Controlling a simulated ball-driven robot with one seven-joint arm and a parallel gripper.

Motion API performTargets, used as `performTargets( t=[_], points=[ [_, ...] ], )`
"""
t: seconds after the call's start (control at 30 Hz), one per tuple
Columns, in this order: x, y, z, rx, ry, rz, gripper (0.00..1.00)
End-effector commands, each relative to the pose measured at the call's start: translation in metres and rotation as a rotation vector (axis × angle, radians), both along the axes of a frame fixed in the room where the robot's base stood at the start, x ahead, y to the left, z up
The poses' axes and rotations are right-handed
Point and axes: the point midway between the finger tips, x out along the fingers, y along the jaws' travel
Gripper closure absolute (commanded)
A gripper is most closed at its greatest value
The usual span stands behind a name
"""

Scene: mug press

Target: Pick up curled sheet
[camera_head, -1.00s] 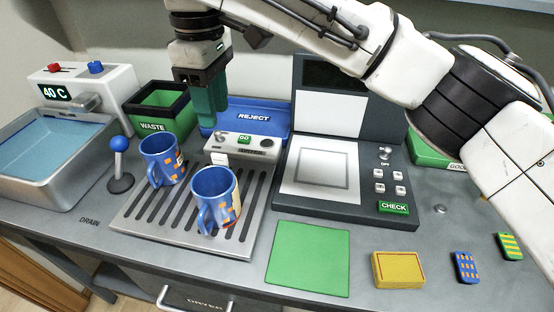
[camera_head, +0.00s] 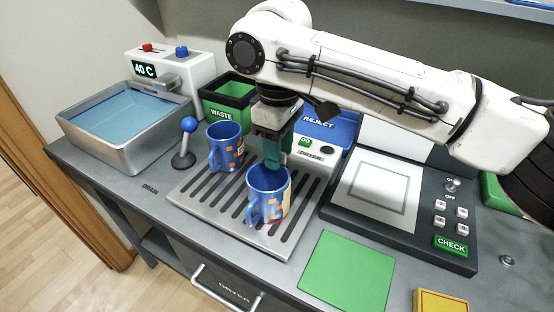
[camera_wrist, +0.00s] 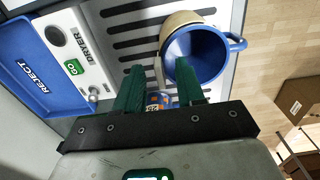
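The curled sheet (camera_wrist: 176,24) shows in the wrist view as a beige band around the side of a blue mug (camera_wrist: 197,55), with a whitish end edge near my fingers. In the head view this nearer mug (camera_head: 267,196) stands upright on the grey slotted rack (camera_head: 205,200). My gripper (camera_head: 272,165) points down just behind its rim. The wrist view shows the two green fingers of my gripper (camera_wrist: 160,88) apart. The fingertips are near the sheet's end edge; I cannot tell if they touch it. A blue patch with orange squares partly shows between the fingers.
Another blue mug (camera_head: 225,146) stands on the rack to the left. The dryer panel (camera_head: 310,150) and blue reject tray (camera_head: 330,125) lie behind. A ball-topped lever (camera_head: 186,145) stands left of the rack. A green mat (camera_head: 345,272) lies at the front right.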

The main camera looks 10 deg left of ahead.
Motion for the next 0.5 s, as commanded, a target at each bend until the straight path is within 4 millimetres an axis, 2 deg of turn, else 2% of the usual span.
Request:
performTargets(
  t=[0.1, 0.33, 0.5],
  points=[
    [-0.0001, -0.0001, -0.0076, 0.001, 0.000, 0.000, 0.62],
    [-0.0002, 0.0001, -0.0085, 0.001, 0.000, 0.000, 0.62],
    [-0.0002, 0.0001, -0.0084, 0.001, 0.000, 0.000, 0.78]
  ],
)
